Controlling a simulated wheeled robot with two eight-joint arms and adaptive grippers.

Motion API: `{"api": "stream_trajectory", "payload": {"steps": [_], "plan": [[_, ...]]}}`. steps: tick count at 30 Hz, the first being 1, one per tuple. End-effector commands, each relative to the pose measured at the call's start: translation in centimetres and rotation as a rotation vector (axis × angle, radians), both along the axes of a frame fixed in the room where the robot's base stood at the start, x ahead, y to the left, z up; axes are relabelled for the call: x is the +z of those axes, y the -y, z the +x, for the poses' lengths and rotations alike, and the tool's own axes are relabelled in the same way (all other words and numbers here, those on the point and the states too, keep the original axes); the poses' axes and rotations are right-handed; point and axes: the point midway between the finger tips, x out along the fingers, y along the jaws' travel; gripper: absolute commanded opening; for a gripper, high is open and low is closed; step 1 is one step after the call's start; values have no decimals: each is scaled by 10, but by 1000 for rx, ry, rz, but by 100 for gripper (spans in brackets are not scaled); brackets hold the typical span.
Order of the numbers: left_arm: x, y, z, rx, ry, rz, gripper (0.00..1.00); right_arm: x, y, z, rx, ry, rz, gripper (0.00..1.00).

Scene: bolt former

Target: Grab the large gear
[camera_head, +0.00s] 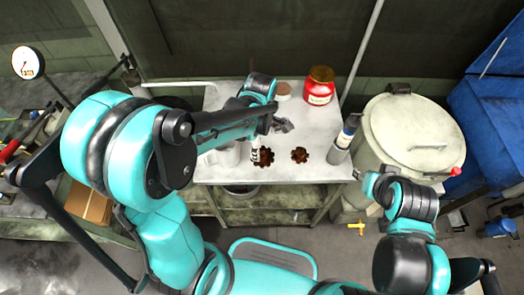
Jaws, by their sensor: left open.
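Two dark brown toothed gears lie on the pale top of the workbench. One gear (267,159) is beside a small white bottle that hides part of it. The other gear (300,155) lies a little to its right, in full view. I cannot clearly tell which is the large one. My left gripper (285,125) is open above the bench, behind the gears in the picture and apart from them, with nothing in it. My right gripper (358,176) is low at the bench's right side, away from the gears; its fingers are too small to read.
The workbench (225,173) also carries the small white bottle (255,151), a red jar (319,88) at the back and a grey canister (342,142) close right of the gears. A large lidded drum (410,140) stands right of the bench.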

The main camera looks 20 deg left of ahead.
Motion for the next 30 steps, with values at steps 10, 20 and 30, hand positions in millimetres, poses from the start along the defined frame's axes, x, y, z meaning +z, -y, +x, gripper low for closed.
{"api": "stream_trajectory", "payload": {"steps": [10, 20, 30], "plan": [[-36, 2, 3, 66, -23, 2, 98, -11, 0, 0, 0, 0, 0, 40], [-80, 4, 6, 64, -22, 2, 98, -35, 0, 0, 0, 0, 0, 40], [-83, 4, 5, 64, -22, 2, 83, -35, 0, 0, 0, 0, 0, 40]]}}
